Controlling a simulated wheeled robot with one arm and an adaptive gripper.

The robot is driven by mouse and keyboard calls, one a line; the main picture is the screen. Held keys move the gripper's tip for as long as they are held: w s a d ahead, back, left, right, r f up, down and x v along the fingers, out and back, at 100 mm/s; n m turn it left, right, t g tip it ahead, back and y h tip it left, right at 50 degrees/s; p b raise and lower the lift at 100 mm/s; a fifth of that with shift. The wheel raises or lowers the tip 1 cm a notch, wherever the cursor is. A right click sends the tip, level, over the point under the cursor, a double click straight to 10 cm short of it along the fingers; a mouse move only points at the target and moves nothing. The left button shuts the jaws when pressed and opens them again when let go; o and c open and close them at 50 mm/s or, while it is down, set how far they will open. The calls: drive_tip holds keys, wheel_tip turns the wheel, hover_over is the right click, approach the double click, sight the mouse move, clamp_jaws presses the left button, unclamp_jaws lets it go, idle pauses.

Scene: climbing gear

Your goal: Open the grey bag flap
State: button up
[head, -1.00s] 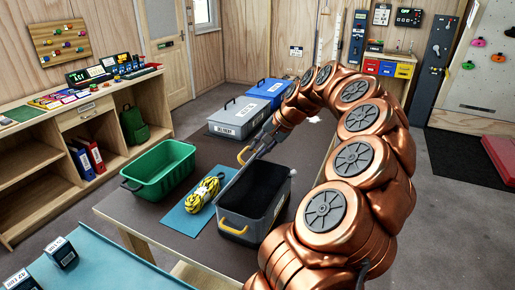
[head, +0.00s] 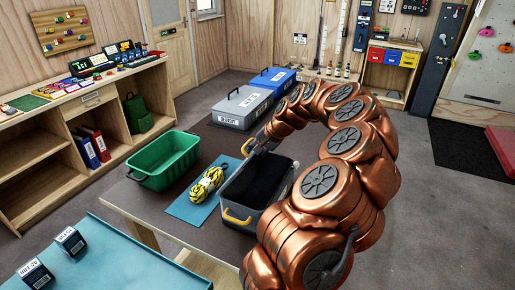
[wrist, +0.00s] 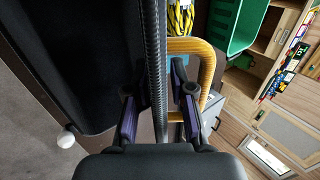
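The grey bag (head: 232,222) stands on the dark table, with a yellow handle (head: 236,215) at its near end. Its dark inside shows from above, and in the wrist view it fills the left side. A second yellow handle (wrist: 203,78) is beside my gripper at the far end. My gripper (wrist: 158,100) is open, its two purple-sided fingers on either side of a black ribbed edge (wrist: 154,45) of the bag. Gaps show beside this edge; contact is unclear. I cannot tell whether the edge belongs to the flap. My arm hides the bag's right side.
A yellow-black rope coil (head: 206,184) lies on a blue mat (head: 184,209) left of the bag. A green crate (head: 163,163) stands further left. A grey case (head: 240,108) and a blue case (head: 271,82) stand behind.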

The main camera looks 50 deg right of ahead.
clamp_jaws()
drive_tip(key=shift+w+r, duration=0.1)
idle(0.3)
